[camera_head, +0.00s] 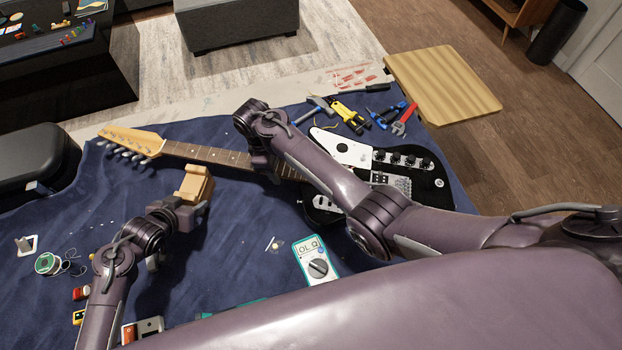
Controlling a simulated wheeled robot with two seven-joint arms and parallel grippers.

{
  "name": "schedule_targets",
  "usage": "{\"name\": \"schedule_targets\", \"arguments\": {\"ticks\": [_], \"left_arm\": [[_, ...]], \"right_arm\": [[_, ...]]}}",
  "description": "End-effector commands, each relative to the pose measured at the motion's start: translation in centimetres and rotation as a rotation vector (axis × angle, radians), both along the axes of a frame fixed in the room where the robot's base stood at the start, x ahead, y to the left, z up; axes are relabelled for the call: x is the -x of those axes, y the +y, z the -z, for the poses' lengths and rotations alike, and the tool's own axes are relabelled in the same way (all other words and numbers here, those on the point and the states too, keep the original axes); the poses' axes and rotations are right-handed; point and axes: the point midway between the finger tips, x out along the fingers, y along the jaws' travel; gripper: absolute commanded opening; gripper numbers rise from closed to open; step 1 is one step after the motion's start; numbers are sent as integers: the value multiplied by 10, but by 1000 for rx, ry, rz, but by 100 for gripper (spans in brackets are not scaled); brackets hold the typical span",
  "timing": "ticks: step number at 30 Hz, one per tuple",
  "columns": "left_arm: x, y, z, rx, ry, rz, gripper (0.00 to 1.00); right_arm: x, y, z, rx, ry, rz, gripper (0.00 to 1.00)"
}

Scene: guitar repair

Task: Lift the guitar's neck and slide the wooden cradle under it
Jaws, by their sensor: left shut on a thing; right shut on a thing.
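The electric guitar lies across the blue cloth, its wooden headstock (130,140) at the left and its black and white body (425,185) at the right. My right gripper (265,165) is shut on the guitar's neck (205,153), near the middle of the neck; my arm hides the grip and part of the body. The wooden cradle (194,183) is a light tan block just in front of the neck. My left gripper (187,212) is shut on the cradle's near side. Whether the cradle touches the neck or the cloth, I cannot tell.
Pliers and other hand tools (350,115) lie behind the guitar body. A multimeter (315,260) lies in front of the guitar. A solder spool (47,263) is at the left, and a black case (35,160) stands at the left edge. Cloth between cradle and multimeter is mostly clear.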

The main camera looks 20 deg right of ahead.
Motion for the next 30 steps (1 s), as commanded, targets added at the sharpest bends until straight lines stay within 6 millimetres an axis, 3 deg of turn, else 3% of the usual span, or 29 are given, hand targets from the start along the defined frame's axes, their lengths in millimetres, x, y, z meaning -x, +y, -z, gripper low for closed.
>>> {"name": "schedule_targets", "arguments": {"ticks": [3,30], "left_arm": [[-1,0,-2,1,-3,0,30],[-1,0,-2,1,-3,0,30]], "right_arm": [[-4,2,-9,-4,-11,-3,6],[-3,2,-21,-5,-11,-3,6]]}}
